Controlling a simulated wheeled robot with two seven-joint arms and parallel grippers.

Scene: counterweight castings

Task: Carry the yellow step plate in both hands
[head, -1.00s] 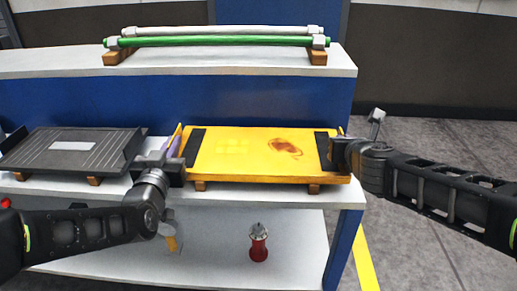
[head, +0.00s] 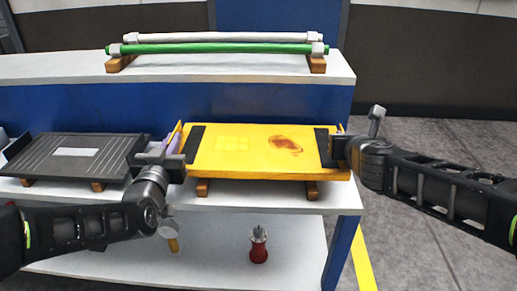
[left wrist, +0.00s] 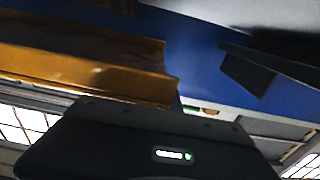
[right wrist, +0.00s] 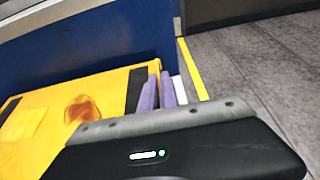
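The yellow step plate (head: 260,135) is level just above its wooden blocks, with two black strips and a brown-red stain on top. My left gripper (head: 174,146) is shut on its left end. My right gripper (head: 342,150) is shut on its right end. In the left wrist view the plate (left wrist: 90,75) shows edge-on, with its underside in sight; those fingers are hidden. In the right wrist view the plate (right wrist: 110,95) lies left of the purple finger pads (right wrist: 160,92), which are at its end flange.
A dark grooved tray (head: 70,157) sits on blocks to the left. Green (head: 215,49) and white (head: 220,37) bars lie on the upper shelf. A red bottle-like object (head: 258,248) stands on the lower shelf. Grey floor (head: 440,150) is open at right.

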